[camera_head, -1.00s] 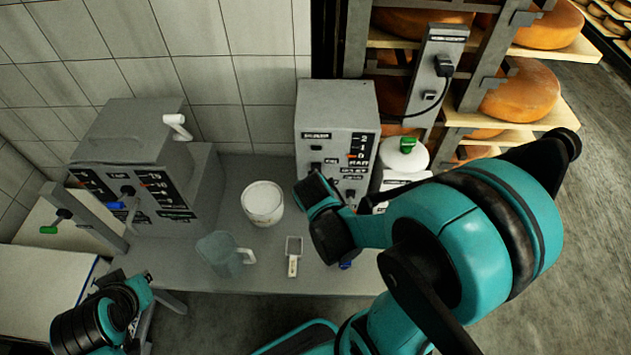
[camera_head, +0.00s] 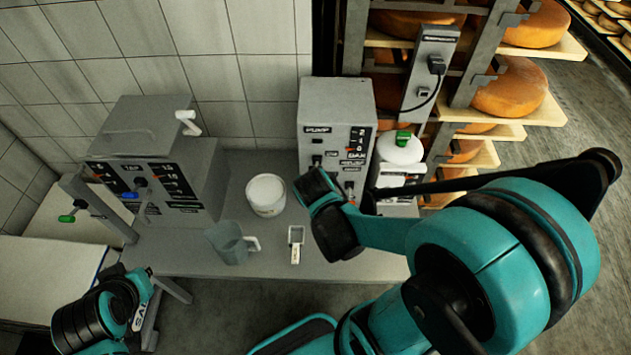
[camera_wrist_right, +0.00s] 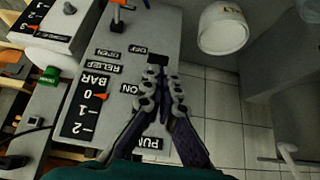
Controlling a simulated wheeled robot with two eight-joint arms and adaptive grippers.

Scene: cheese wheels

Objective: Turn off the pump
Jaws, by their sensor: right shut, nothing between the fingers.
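The pump (camera_head: 335,112) is a grey box with a PUMP label and a 2-1-0 BAR scale, standing at the back of the grey table. In the right wrist view its panel (camera_wrist_right: 150,28) appears upside down, with ON and OFF labels. A black switch piece (camera_wrist_right: 158,60) lies just beyond the fingertips, beside the OFF label. My right gripper (camera_wrist_right: 163,80) is shut and empty, close over the panel; I cannot tell whether it touches. In the head view my right wrist hides its fingers. My left gripper (camera_head: 140,287) is at the lower left, its fingers unclear.
A second grey machine (camera_head: 150,150) labelled TAP stands left. A white tub (camera_head: 266,194), a clear jug (camera_head: 226,240) and a small white-handled item (camera_head: 296,245) are on the table. A green-capped white bottle (camera_head: 402,150) stands right of the pump, before cheese shelves (camera_head: 515,108).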

